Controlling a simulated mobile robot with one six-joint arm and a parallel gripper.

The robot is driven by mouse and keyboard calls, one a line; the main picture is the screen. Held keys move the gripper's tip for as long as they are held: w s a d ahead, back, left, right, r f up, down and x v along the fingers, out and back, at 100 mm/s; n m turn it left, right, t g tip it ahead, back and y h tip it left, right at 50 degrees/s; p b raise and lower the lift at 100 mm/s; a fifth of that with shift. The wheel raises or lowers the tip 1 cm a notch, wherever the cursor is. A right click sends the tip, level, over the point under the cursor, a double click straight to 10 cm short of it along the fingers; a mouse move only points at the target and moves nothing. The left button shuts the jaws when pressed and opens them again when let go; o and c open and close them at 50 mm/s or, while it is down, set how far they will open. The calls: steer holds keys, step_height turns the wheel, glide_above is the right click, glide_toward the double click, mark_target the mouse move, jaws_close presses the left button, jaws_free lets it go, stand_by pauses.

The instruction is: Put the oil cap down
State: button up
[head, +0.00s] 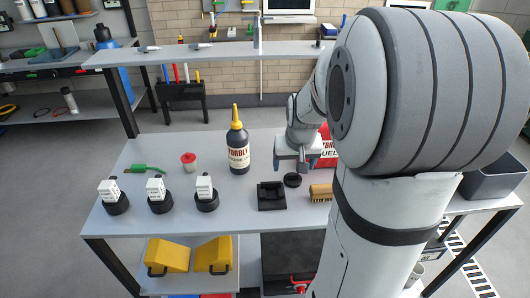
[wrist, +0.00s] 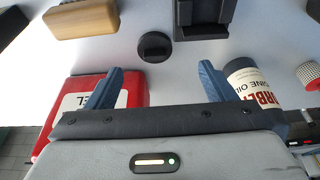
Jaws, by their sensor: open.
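The oil cap (head: 292,180) is a small black round cap lying on the grey workbench top (head: 240,195). In the wrist view the cap (wrist: 154,46) lies flat with a raised ridge across its top, beyond and between my fingertips and apart from them. My gripper (head: 293,168) is just behind the cap in the head view, with its blue fingers pointing down. In the wrist view my gripper (wrist: 160,72) has its two fingers wide apart with nothing between them.
A black square holder (head: 271,196) and a wooden block (head: 321,191) are near the cap. The oil bottle (head: 238,145) and red fuel can (wrist: 90,100) flank my gripper. A red-and-white filter (head: 188,161) and several white-topped black pieces (head: 156,195) stand left.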

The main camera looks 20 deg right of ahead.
mark_target(293, 175)
steer(key=x, duration=0.5)
steer(key=d+x, duration=0.1)
steer(key=x, duration=0.2)
steer(key=shift+w+d, duration=0.1)
steer(key=shift+w, duration=0.35)
steer(key=shift+c, duration=0.5)
steer(key=c, duration=1)
